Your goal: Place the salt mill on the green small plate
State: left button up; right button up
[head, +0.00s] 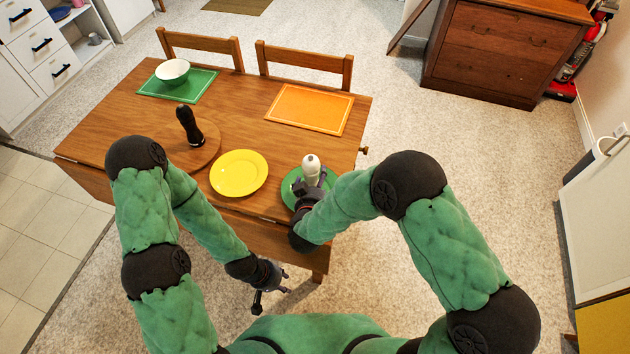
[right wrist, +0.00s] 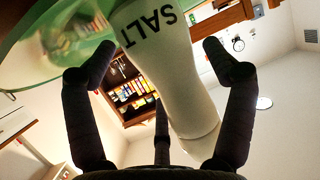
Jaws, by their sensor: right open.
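The white salt mill (head: 311,165) stands upright on the green small plate (head: 289,188) at the table's near right. In the right wrist view the mill (right wrist: 170,65) shows its "SALT" lettering, and its base meets the green plate (right wrist: 40,45). My right gripper (head: 314,182) is at the mill, and its fingers are spread on either side of the mill with gaps (right wrist: 158,48). My right arm and hand hide part of the plate. My left gripper (head: 270,296) is empty, low in front of the table's near edge, with its fingers apart.
A yellow plate (head: 239,173) lies left of the green one. A dark mill (head: 188,125) stands on a round wooden board (head: 200,152). A white bowl (head: 172,70) sits on a green mat (head: 178,88). An orange mat (head: 308,109) and two chairs are at the far side.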

jog(key=p+v, duration=0.3)
jog(key=v, duration=0.8)
jog(key=shift+s, duration=0.3)
